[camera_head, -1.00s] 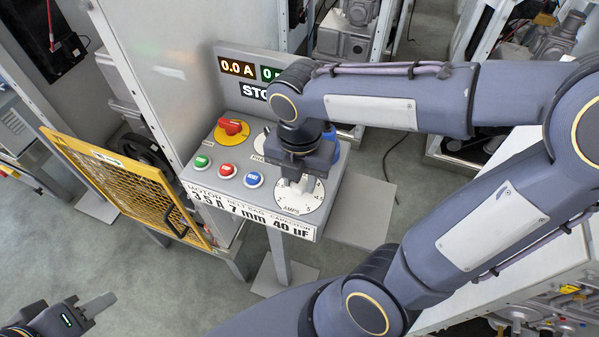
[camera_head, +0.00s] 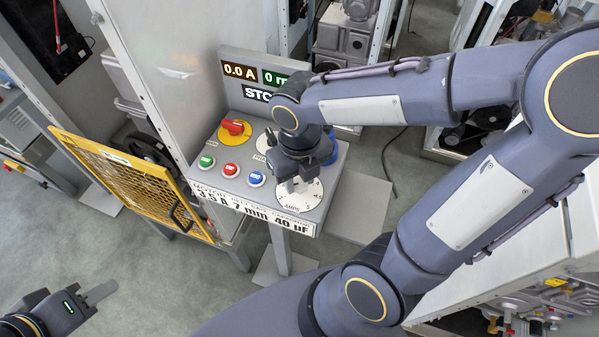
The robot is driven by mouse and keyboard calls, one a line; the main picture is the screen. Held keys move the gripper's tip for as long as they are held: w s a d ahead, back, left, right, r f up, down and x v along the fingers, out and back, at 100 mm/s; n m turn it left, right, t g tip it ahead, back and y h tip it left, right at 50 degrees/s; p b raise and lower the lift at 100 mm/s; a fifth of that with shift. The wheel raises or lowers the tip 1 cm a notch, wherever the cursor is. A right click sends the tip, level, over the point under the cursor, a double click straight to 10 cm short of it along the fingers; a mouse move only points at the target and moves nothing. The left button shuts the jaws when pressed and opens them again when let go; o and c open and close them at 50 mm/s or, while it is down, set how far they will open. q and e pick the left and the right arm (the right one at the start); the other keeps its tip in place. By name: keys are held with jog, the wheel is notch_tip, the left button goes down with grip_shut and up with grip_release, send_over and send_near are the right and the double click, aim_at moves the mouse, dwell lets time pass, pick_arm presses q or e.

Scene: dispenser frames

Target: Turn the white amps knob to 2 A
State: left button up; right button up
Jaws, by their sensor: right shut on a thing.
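The white AMPS dial plate (camera_head: 304,200) lies at the right front corner of the grey control box (camera_head: 228,190). My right gripper (camera_head: 291,185) points down onto it and is shut on the white amps knob, which is mostly hidden by the fingers and wrist. The pointer's exact reading is too small and covered to tell. The display (camera_head: 239,71) reads 0.0 A. My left gripper (camera_head: 100,292) hangs at the lower left, away from the box, and its finger gap is not clear.
The box also bears a red selector on a yellow plate (camera_head: 234,131), a green button (camera_head: 206,162), a red button (camera_head: 230,170) and a blue button (camera_head: 256,178). A label strip (camera_head: 255,211) runs along its front. A yellow mesh guard (camera_head: 125,183) stands at left.

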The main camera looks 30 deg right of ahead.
aim_at(300, 183)
jog(key=shift+r+n, duration=0.1)
jog(key=shift+n, duration=0.4)
jog(key=o, duration=1)
jog(key=shift+c, duration=0.2)
notch_tip(300, 183, up, 8)
jog(key=shift+f, duration=0.15)
